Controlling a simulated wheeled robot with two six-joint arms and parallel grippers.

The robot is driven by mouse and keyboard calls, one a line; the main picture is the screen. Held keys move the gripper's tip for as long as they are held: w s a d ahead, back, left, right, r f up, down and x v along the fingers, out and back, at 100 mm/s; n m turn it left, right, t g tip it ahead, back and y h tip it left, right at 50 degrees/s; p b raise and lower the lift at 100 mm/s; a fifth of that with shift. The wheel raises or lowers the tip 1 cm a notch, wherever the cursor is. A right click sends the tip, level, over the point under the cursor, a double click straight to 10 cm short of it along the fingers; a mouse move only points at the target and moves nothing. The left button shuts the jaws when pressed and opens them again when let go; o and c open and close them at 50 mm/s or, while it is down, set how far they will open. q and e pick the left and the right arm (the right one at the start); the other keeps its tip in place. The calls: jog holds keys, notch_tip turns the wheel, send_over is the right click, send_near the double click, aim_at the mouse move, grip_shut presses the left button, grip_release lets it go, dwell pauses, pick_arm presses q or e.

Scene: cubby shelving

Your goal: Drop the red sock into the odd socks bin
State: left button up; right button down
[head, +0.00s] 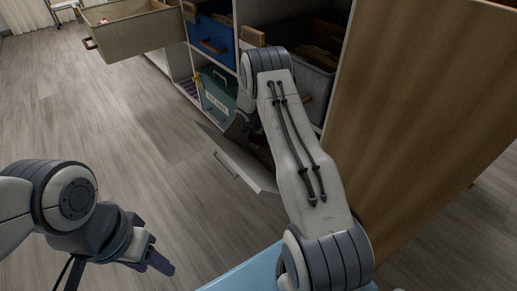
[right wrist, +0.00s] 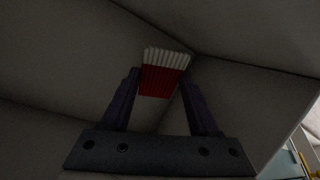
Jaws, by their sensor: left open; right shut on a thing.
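In the right wrist view the red sock (right wrist: 163,79), with a white ribbed cuff, sits between the fingers of my right gripper (right wrist: 161,92), which is shut on it. Pale grey walls meeting in a corner (right wrist: 240,70) surround the gripper there. In the head view my right gripper (head: 246,124) is low by the shelving, partly hidden by my arm, above a tilted-out pale bin front (head: 240,160) with a bar handle. I cannot read an odd socks label on it. The sock is hidden in the head view. My left gripper (head: 160,252) is open and empty over the floor.
A beige drawer bin (head: 135,36) sticks out at upper left. A blue bin (head: 210,38), a teal box (head: 217,95) with a label and a dark grey bin (head: 305,75) fill cubbies. A wooden side panel (head: 420,110) stands at right. The floor at left is clear.

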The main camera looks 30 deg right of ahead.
aim_at(257, 143)
notch_tip(257, 143, down, 3)
jog(key=shift+f+b, duration=0.2)
jog(key=shift+b, duration=0.45)
jog(key=shift+r, duration=0.15)
jog(key=shift+f+b, duration=0.3)
jog(key=shift+f, duration=0.05)
jog(key=shift+c, duration=0.7)
grip_release()
jog(key=shift+r, duration=0.1)
